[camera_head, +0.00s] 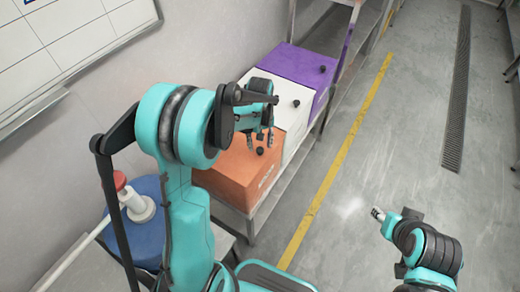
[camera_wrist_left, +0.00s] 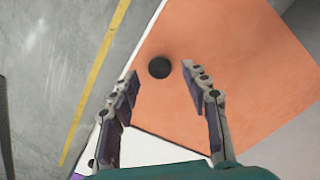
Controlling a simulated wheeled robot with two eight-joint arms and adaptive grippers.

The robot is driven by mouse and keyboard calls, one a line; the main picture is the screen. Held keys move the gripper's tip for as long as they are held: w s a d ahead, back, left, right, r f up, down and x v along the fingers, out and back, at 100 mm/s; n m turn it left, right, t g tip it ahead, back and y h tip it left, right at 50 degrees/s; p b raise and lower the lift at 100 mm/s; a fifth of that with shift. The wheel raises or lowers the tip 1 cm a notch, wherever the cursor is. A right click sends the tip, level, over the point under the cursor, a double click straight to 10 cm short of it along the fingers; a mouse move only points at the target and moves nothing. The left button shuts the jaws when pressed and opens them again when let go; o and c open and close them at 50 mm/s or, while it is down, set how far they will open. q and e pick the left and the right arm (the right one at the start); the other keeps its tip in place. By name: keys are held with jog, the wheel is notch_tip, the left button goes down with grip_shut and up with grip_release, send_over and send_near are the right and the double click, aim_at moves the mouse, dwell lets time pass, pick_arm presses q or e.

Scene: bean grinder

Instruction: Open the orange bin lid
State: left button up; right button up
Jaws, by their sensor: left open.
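The orange bin (camera_head: 238,184) stands at the near end of a row of bins, with its orange lid closed and a black round knob (camera_head: 260,151) on it. In the left wrist view the orange lid (camera_wrist_left: 230,60) fills much of the picture, and the black knob (camera_wrist_left: 159,67) appears between the fingertips. My left gripper (camera_head: 261,141) is open with its fingers pointing down over the lid by the knob. Its two fingers also show apart in the left wrist view (camera_wrist_left: 161,77); contact with the knob cannot be told. My right gripper (camera_head: 378,214) is small at the right.
A white bin (camera_head: 291,122) and a purple bin (camera_head: 308,64), each with a black knob, stand beyond on the same metal shelf. A blue drum (camera_head: 146,212) with a white and red pump (camera_head: 135,200) is at the left. The floor right of the yellow line (camera_head: 330,178) is clear.

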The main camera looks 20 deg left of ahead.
pick_arm(q)
jog(key=shift+f+b, duration=0.35)
jog(key=shift+f, duration=1.05)
